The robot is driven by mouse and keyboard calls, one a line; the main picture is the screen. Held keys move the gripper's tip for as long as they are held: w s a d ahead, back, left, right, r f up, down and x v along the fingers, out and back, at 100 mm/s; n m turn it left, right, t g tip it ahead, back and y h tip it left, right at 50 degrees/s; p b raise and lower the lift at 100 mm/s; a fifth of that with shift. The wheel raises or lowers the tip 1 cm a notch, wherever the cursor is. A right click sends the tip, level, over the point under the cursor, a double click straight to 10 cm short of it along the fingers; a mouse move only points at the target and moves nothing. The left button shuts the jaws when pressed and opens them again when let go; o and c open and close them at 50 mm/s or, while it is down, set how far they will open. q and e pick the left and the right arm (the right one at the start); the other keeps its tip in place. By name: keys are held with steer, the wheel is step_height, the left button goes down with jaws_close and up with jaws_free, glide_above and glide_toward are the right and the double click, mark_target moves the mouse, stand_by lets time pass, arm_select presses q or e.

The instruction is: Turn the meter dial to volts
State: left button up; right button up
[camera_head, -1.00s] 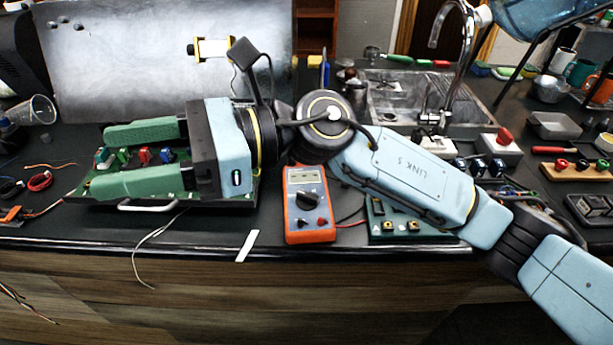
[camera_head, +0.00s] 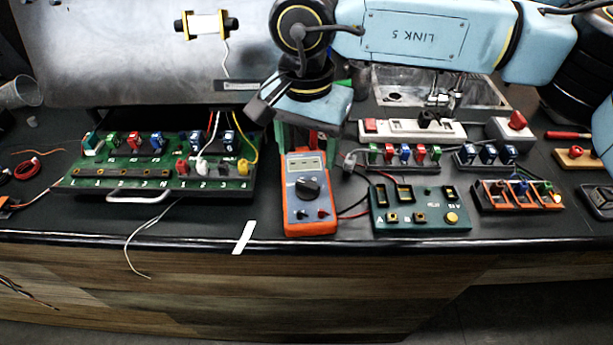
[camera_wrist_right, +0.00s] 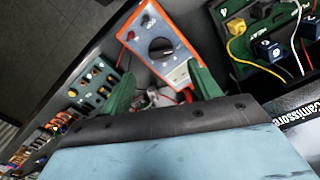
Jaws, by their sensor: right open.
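The orange and grey meter (camera_head: 311,226) lies on the bench near the front edge, its screen toward the back. Its round dark dial (camera_head: 308,188) is on the face, with the pointer's setting too small to read. In the right wrist view the meter (camera_wrist_right: 178,20) and dial (camera_wrist_right: 160,47) are ahead of the fingers. My right gripper (camera_head: 308,143) points down at the meter's far end, its green fingers partly hidden by its own body. My left gripper is not in view.
A green terminal board (camera_head: 120,183) with wires lies left of the meter. A white strip (camera_head: 245,237) lies at the bench edge. A white power strip (camera_head: 412,130) is behind.

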mark_target(306, 185)
step_height(306, 185, down, 8)
steer(key=shift+r, duration=0.1)
steer(key=shift+c, duration=0.3)
steer(key=c, duration=0.9)
